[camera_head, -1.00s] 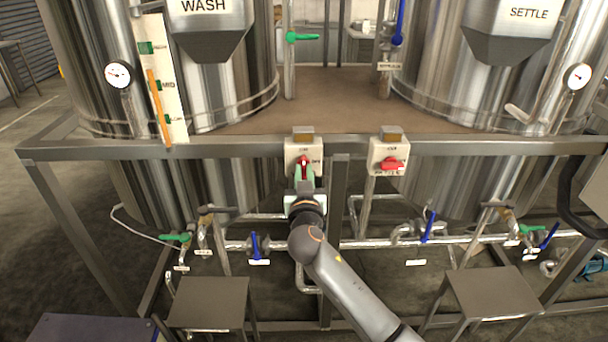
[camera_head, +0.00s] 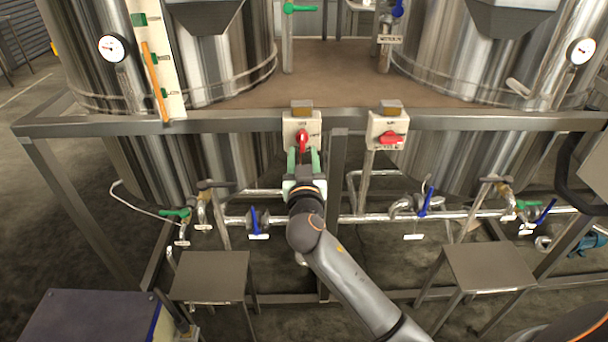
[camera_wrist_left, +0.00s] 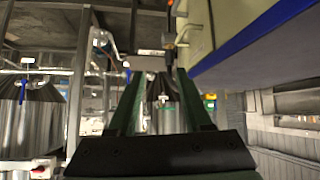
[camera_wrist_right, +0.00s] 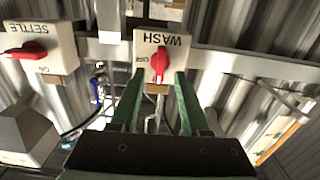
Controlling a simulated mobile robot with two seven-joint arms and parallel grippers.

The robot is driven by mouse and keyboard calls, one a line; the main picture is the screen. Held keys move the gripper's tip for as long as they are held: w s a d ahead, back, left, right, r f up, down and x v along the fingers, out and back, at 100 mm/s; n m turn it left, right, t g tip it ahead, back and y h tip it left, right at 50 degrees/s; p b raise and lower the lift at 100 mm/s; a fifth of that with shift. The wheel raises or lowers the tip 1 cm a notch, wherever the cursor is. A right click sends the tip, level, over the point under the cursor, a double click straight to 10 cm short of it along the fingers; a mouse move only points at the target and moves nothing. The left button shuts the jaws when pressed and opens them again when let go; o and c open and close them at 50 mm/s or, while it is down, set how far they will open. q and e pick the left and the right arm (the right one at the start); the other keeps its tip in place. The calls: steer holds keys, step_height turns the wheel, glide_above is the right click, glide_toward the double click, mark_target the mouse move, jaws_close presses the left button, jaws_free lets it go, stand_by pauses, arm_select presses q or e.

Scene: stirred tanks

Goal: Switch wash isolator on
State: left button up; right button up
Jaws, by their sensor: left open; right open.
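The wash isolator (camera_head: 302,131) is a pale box with a red rotary handle (camera_head: 303,141) on the frame's front rail, left of centre. Its handle stands upright; the right wrist view shows the box upside down, labelled WASH (camera_wrist_right: 164,40). My right gripper (camera_head: 303,157) is open and empty just below and in front of the handle, its green fingers apart and clear of it. In the right wrist view the handle (camera_wrist_right: 160,65) shows between the fingertips. My left gripper (camera_wrist_left: 160,76) is open and empty, seen only in its own wrist view, away from the isolator.
A similar SETTLE isolator (camera_head: 388,130) sits to the right, its red handle crosswise. Blue-handled valves (camera_head: 426,202) and pipes lie lower down. Two small steel stands (camera_head: 210,276) are in front.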

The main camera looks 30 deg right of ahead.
steer(key=b+v, duration=0.1)
steer(key=v, duration=0.8)
steer(key=shift+a, duration=0.1)
steer(key=s+a+f+n+g+y+p, duration=0.2)
steer(key=s+f+n+y, duration=0.1)
steer(key=f, duration=0.4)
steer(key=s+a+f+n+g+y+p, duration=0.1)
steer(key=s+a+f+n+y+p, duration=0.15)
steer(key=f, duration=0.45)
steer(key=s+a+f+g+y+p, duration=0.1)
steer(key=s+f+g+y+p, duration=0.1)
steer(key=s+f, duration=0.3)
steer(key=s+a+f+n+g+y+p, duration=0.1)
steer(key=s+f, duration=0.4)
steer(key=s, duration=0.6)
steer(key=shift+a+g+y+p, duration=0.35)
steer(key=shift+g+y, duration=0.15)
steer(key=shift+y, duration=0.35)
